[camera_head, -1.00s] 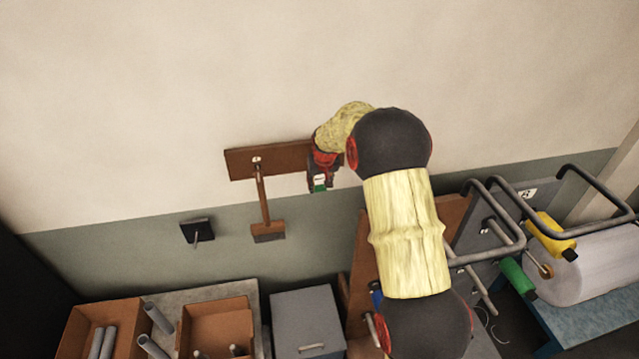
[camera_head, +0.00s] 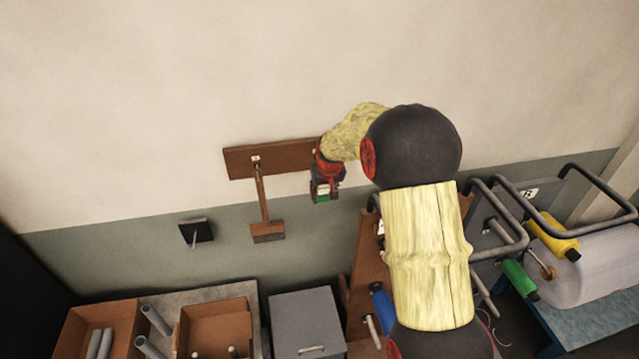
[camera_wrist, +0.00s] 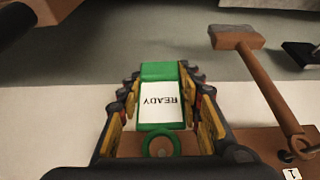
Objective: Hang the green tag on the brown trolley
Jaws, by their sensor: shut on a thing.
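The green tag (camera_wrist: 160,72) has a white label reading READY and a ring at one end, upside down in the wrist view. My gripper (camera_wrist: 163,95) is shut on it, with a finger on each side. In the head view the tag (camera_head: 321,196) shows small and dark green at the end of my gripper (camera_head: 324,188), in front of the wall just below the brown rail's right end. A brown upright panel (camera_head: 362,268), which may be the brown trolley, stands lower right of the gripper, partly hidden by my arm. Its hanging point is not clear.
A brown wall rail (camera_head: 275,158) holds a hanging brush (camera_head: 266,233). A dark wall bracket (camera_head: 197,231) is left of it. Below are cartons (camera_head: 215,318) and a grey box (camera_head: 306,325).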

